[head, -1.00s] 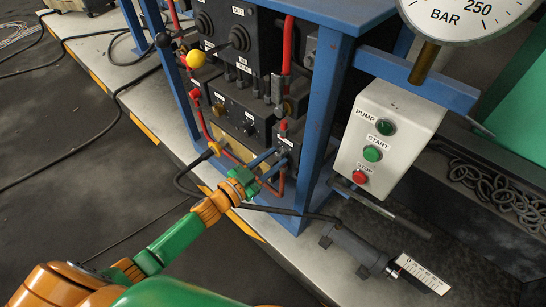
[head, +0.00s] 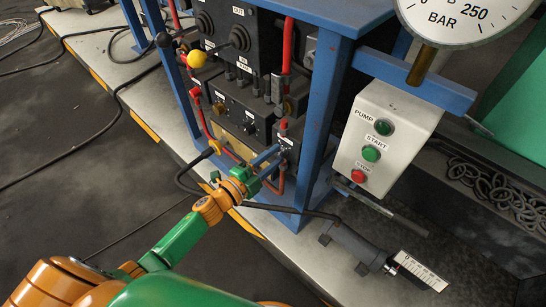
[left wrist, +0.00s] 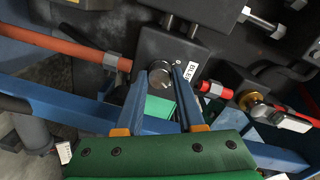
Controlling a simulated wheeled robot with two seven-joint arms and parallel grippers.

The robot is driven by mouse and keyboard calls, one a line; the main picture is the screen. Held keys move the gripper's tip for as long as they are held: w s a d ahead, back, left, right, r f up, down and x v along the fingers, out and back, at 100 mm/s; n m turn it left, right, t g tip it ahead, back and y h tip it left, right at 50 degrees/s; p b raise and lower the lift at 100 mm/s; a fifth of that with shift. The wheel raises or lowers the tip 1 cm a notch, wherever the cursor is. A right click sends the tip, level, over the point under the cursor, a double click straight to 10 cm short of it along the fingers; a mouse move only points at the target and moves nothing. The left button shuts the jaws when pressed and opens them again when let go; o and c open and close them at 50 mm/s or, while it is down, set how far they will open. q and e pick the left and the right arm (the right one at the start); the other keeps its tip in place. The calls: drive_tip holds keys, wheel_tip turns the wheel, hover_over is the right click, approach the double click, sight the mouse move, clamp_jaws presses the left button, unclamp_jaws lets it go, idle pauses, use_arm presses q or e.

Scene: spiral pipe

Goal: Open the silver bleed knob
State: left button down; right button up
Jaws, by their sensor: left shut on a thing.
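The silver bleed knob (left wrist: 161,73) is a small round metal knob on a dark block, beside a white label that is partly cut off by my finger. In the left wrist view my left gripper (left wrist: 171,76) has its blue fingertips at the knob, shut on it. In the head view my left gripper (head: 278,156) reaches the lower front of the dark valve block (head: 287,140) inside the blue frame; the knob is too small and covered there to make out. My right gripper is in neither view.
A blue frame post (head: 318,110) stands close right of my gripper. A grey box with pump buttons (head: 385,140) and a pressure gauge (head: 455,18) are further right. Red hoses (head: 201,112) and a yellow ball (head: 196,59) are to the left.

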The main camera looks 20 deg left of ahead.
use_arm(q)
drive_tip(key=shift+m, duration=1.1)
drive_tip(key=c, duration=0.5)
unclamp_jaws()
drive_tip(key=p+v, duration=0.1)
drive_tip(key=v, duration=0.6)
